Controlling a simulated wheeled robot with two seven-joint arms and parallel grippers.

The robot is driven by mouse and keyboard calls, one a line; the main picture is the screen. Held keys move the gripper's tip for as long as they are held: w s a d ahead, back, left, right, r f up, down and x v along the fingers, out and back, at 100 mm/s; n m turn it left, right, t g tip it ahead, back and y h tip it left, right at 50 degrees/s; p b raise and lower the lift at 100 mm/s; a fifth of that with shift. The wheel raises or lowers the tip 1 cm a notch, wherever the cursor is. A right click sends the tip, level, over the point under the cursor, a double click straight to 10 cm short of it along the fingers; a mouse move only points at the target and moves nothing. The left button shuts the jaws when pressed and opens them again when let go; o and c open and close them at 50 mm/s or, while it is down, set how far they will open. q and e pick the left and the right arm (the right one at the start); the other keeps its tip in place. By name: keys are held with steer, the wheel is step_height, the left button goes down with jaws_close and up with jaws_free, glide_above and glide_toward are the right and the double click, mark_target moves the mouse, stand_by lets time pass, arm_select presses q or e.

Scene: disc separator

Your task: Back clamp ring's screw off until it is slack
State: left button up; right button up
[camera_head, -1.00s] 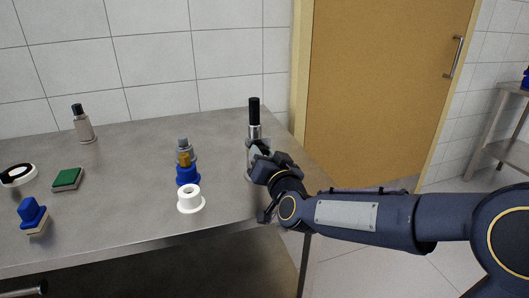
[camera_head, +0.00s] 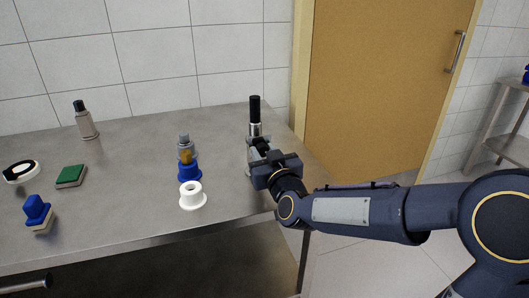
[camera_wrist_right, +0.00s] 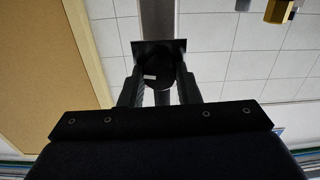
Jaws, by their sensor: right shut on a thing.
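The separator (camera_head: 255,128) stands upright at the right end of the steel table, with a black cylinder above a silver collar. My right gripper (camera_head: 260,150) reaches it from the front right and hides much of its lower part. In the right wrist view, the right gripper (camera_wrist_right: 160,80) has its two fingers on either side of a dark round knob (camera_wrist_right: 158,70) with a small white mark. The knob appears to be the clamp ring's screw, and the gripper is shut on it. The ring itself and the screw's thread cannot be made out. My left gripper is out of view.
A white flanged spool (camera_head: 192,197), a blue-based part with an amber piece (camera_head: 189,170) and a grey-topped part (camera_head: 185,145) stand left of the separator.

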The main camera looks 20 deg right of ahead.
steer(key=o, duration=1)
steer(key=s, duration=0.7)
steer(key=shift+s+d, duration=0.2)
steer(key=shift+s, duration=0.2)
